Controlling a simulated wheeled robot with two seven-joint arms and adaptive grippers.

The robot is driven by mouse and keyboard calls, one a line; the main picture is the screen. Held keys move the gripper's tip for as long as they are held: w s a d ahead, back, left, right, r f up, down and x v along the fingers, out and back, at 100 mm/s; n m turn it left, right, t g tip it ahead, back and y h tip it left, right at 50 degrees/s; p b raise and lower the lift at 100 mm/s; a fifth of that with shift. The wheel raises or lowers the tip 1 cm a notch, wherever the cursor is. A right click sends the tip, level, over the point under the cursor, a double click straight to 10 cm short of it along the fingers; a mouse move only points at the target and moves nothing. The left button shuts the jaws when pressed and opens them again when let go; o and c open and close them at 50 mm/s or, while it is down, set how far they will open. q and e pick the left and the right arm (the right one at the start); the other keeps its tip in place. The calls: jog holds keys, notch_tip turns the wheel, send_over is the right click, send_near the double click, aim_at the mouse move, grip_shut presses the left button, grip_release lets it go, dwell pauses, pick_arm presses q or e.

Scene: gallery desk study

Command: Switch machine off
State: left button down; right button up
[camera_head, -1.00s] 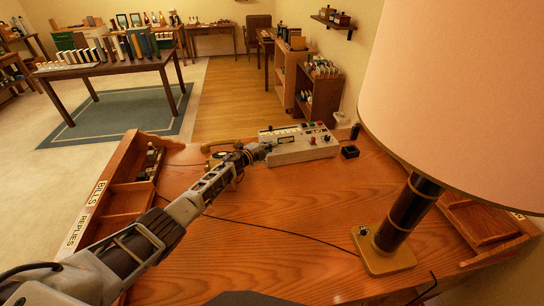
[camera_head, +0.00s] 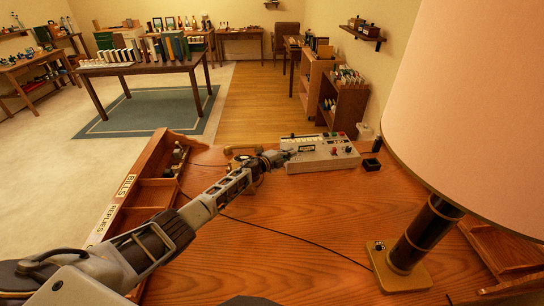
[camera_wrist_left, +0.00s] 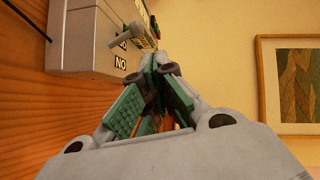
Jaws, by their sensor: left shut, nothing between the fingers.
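The machine is a pale grey box (camera_head: 322,160) with buttons and a dial on its sloping top, at the far side of the wooden desk. In the left wrist view the machine's side (camera_wrist_left: 85,42) shows at the upper left. A grey lever (camera_wrist_left: 126,33) sticks out of it above a label reading "NO"; another label is partly visible. My left gripper (camera_head: 284,156) is at the machine's left end; in the wrist view its closed fingertips (camera_wrist_left: 154,60) are empty, close to the lever's right and below it. I cannot tell whether they touch the machine. My right gripper is not in view.
A lamp (camera_head: 422,235) with a large shade stands at the desk's right. A small black block (camera_head: 371,164) lies right of the machine. A letter tray marked BILLS and REPLIES (camera_head: 128,200) lines the left edge. A dark cable crosses the otherwise clear desk middle.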

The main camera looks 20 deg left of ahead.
pick_arm(q)
jog(key=r+p+v, duration=0.2)
jog(key=v, duration=0.8)
jog(key=shift+a, duration=0.2)
dwell(0.3)
jog(key=shift+w, duration=0.1)
dwell(0.3)
jog(key=shift+a, duration=0.1)
